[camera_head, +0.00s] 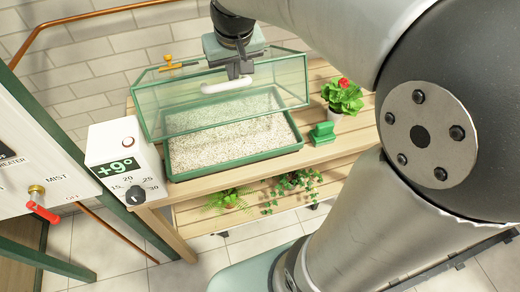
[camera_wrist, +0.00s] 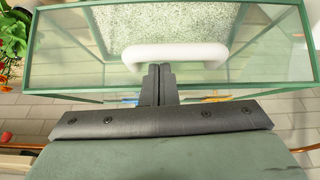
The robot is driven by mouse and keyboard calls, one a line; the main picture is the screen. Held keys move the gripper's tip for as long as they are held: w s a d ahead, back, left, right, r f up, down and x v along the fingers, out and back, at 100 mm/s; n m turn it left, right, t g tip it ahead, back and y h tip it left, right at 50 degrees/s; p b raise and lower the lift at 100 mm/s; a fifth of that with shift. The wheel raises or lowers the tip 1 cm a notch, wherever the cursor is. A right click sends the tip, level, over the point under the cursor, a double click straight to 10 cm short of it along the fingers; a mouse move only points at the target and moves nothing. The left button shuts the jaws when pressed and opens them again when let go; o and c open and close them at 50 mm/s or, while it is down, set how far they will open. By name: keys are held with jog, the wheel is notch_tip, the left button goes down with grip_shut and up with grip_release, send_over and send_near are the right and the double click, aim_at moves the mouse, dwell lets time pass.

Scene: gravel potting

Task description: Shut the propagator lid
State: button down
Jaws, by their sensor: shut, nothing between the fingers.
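The propagator is a green tray (camera_head: 235,168) of pale gravel on a slatted wooden bench. Its clear, green-framed lid (camera_head: 150,112) is tilted up above the tray, leaving the front of the gravel uncovered. A white bar handle (camera_head: 228,86) is on the lid. My gripper (camera_head: 236,74) is over the lid at the handle. In the wrist view, my gripper's two dark fingers (camera_wrist: 159,70) are together with nothing between them. Their tips overlap the near edge of the white handle (camera_wrist: 185,53); I cannot tell whether they touch it.
A white control box (camera_head: 118,160) reading +9° stands left of the tray. Right of it are a small green object (camera_head: 322,133) and a potted red-flowered plant (camera_head: 342,97). Trailing plants (camera_head: 290,187) sit on the lower shelf.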

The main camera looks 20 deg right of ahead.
jog(key=s+f+g, duration=0.1)
jog(key=s+f, duration=0.5)
jog(key=s, duration=0.3)
jog(key=s+f+g+b, duration=0.1)
jog(key=s+f+g, duration=0.1)
jog(key=s+f, duration=0.5)
jog(key=s, duration=0.3)
jog(key=shift+s, duration=0.2)
jog(key=shift+a, duration=0.1)
dwell(1.0)
